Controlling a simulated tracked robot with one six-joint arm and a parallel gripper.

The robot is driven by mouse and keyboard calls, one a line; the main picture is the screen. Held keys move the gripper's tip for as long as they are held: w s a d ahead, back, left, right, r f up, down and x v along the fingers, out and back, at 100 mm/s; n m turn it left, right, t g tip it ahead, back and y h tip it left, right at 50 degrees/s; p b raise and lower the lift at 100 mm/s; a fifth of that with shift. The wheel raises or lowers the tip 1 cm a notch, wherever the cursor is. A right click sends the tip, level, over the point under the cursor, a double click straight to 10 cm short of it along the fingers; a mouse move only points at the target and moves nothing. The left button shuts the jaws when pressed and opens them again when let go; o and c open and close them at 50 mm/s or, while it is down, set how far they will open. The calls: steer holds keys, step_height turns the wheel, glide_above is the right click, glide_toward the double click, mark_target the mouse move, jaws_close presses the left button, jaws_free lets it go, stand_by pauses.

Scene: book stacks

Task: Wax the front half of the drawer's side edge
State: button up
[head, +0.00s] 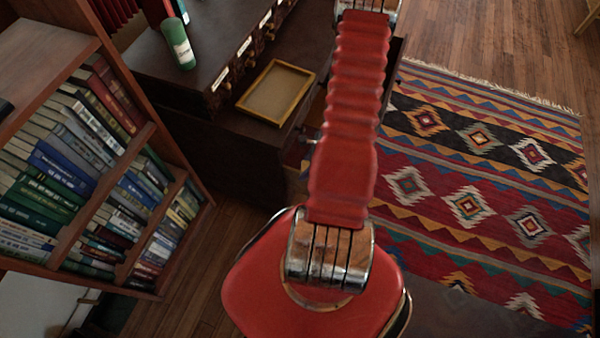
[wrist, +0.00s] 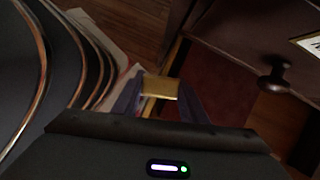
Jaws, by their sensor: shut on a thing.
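In the wrist view my gripper (wrist: 158,98) is shut on a small yellow-tan block of wax (wrist: 160,86), held between two dark bluish fingers. The wax overlaps a thin pale yellowish strip, the drawer's side edge (wrist: 174,53). I cannot tell whether they touch. The open drawer (wrist: 222,82) shows a dark reddish inside to the right of the wax. A dark round knob (wrist: 273,80) and part of a white label show at the right. In the head view my red arm hides the gripper, the wax and most of the drawer.
In the head view a dark cabinet (head: 225,135) bears a yellow-rimmed tray (head: 275,92), a green bottle (head: 178,43) and a row of small labelled drawers (head: 240,58). A full bookcase (head: 150,165) stands at the left. A patterned rug (head: 490,190) covers open floor at the right.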

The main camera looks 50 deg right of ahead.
steer(key=shift+s+d+f, duration=0.1)
steer(key=shift+s+d, duration=0.25)
steer(key=shift+s, duration=0.55)
steer(key=shift+s+d, duration=0.3)
steer(key=shift+s, duration=0.55)
steer(key=shift+f, duration=0.1)
steer(key=shift+c, duration=0.5)
steer(key=shift+w, duration=0.1)
steer(key=shift+w+a, duration=0.35)
steer(key=shift+w, duration=0.55)
steer(key=shift+w+a, duration=0.35)
steer(key=shift+w, duration=0.55)
steer(key=shift+w+a, duration=0.35)
steer(key=shift+w, duration=0.6)
steer(key=shift+w+a, duration=0.3)
steer(key=shift+w, duration=0.6)
steer(key=shift+r, duration=3)
